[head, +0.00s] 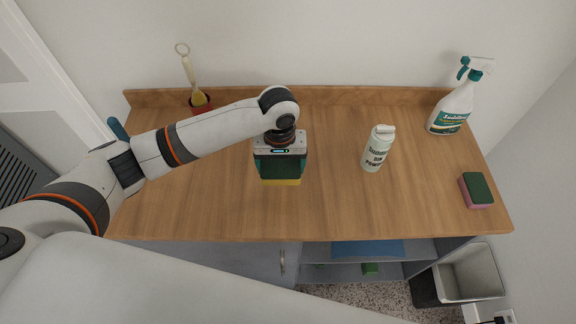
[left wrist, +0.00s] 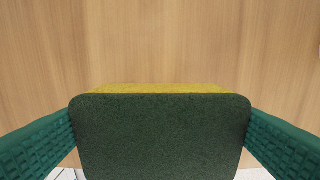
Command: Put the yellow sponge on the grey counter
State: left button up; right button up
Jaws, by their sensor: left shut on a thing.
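The yellow sponge (head: 281,181) has a dark green scouring face. It is between the fingers of my left gripper (head: 280,167), near the middle of the worktop. In the left wrist view the sponge (left wrist: 160,135) shows its green face, with a thin yellow strip along the top edge, and a green finger pad presses on each side. I cannot tell whether the sponge touches the worktop or hangs just above it. The counter (head: 215,205) has a wood-brown top over a grey cabinet front (head: 240,260). My right gripper is not in view.
A pale green powder bottle (head: 377,148) stands right of the sponge. A spray bottle (head: 455,105) and a pink sponge with a green top (head: 476,190) are at the right end. A brush in a red holder (head: 199,102) stands at the back left. A bin (head: 468,275) is below right.

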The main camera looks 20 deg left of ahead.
aim_at(280, 165)
pick_arm(q)
jog(key=f, duration=0.3)
jog(key=shift+s, duration=0.3)
jog(key=shift+w+f+p, duration=0.2)
jog(key=shift+f+p, duration=0.1)
jog(key=shift+f, duration=0.85)
jog(key=shift+s+f, duration=0.1)
jog(key=shift+f, duration=0.25)
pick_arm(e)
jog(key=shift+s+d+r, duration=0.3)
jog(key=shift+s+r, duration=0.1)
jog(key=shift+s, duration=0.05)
pick_arm(q)
jog(key=shift+f, duration=0.1)
jog(key=o, duration=0.8)
jog(key=shift+r, duration=0.2)
notch_tip(280, 165, up, 12)
jog(key=shift+f+b, duration=0.1)
jog(key=shift+b, duration=0.75)
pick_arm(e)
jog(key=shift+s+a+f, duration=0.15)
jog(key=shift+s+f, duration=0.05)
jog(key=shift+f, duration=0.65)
